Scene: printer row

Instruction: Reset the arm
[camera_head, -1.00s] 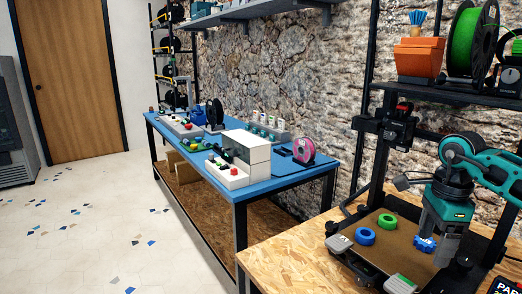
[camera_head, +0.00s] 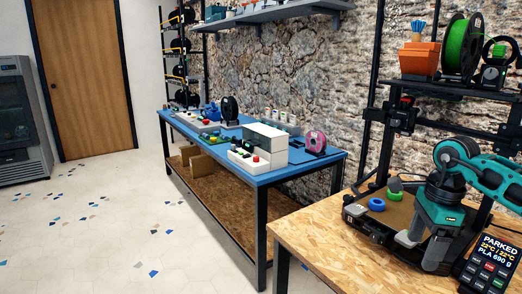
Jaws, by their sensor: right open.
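My right arm comes in from the right edge, teal and grey. Its right gripper (camera_head: 434,262) points down at the front of the 3D printer (camera_head: 350,212) on the wooden bench. It is open, and I see nothing in it. On the printer bed lie a blue ring (camera_head: 377,204) and a green ring (camera_head: 394,184), both left of the gripper and apart from it. My arm covers the right part of the bed. My left gripper is not in view.
A display (camera_head: 494,250) reading "PARKED" stands with its buttons right of the gripper. A shelf with an orange holder (camera_head: 419,58) and a green spool (camera_head: 461,45) is above. A blue table (camera_head: 270,177) with devices stands left. The bench's front left (camera_head: 310,235) is clear.

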